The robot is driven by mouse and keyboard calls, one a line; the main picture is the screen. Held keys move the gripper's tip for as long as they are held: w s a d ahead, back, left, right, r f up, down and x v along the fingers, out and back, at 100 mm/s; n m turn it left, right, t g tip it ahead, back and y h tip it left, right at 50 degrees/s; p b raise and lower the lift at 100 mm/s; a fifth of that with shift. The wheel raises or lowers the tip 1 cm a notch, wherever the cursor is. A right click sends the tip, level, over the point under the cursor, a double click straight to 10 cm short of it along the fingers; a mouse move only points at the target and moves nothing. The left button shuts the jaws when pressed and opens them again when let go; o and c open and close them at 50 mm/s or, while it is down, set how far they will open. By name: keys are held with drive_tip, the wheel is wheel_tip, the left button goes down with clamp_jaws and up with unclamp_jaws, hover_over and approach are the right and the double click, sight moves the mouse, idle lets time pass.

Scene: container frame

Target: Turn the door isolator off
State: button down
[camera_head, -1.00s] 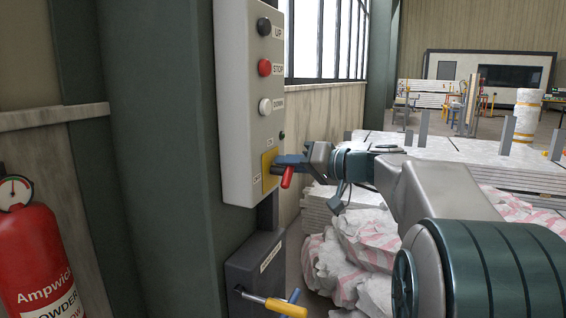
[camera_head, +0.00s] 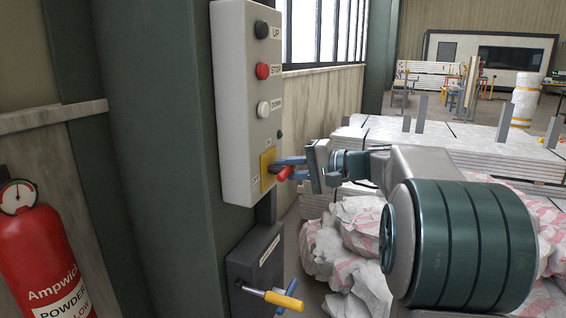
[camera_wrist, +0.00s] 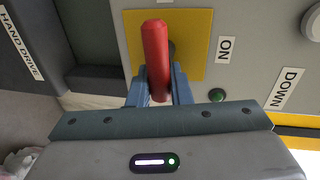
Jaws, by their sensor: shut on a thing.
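The door isolator is a red handle (camera_head: 284,174) on a yellow plate (camera_head: 267,168), low on the grey control box (camera_head: 237,100). My gripper (camera_head: 286,167) reaches it from the right, its blue fingers closed around the handle. In the wrist view the red handle (camera_wrist: 157,62) stands between the two blue fingers, in front of the yellow plate (camera_wrist: 196,25). An ON label (camera_wrist: 226,50) sits beside the plate. The handle's pivot is mostly hidden behind the handle, and the small labels around the plate are hard to read in the head view.
UP, STOP (camera_head: 263,71) and DOWN buttons sit above the isolator. A hand-drive box (camera_head: 252,262) with a yellow-handled crank (camera_head: 283,300) is below. A red extinguisher (camera_head: 42,255) stands at left. Wrapped bags (camera_head: 345,240) and stacked panels (camera_head: 440,140) lie behind my arm.

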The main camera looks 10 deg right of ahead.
drive_tip(key=shift+d+f+m, duration=0.15)
drive_tip(key=shift+f+m, duration=0.05)
drive_tip(key=shift+m, duration=0.1)
idle(0.4)
drive_tip(key=c, duration=1.4)
unclamp_jaws()
drive_tip(key=shift+d+r, duration=0.1)
drive_tip(key=shift+d, duration=0.05)
drive_tip(key=p+v, duration=0.1)
drive_tip(key=v, duration=1.2)
drive_tip(key=shift+s+d+r, duration=0.1)
drive_tip(key=shift+s+d, duration=0.05)
drive_tip(key=shift+s, duration=0.2)
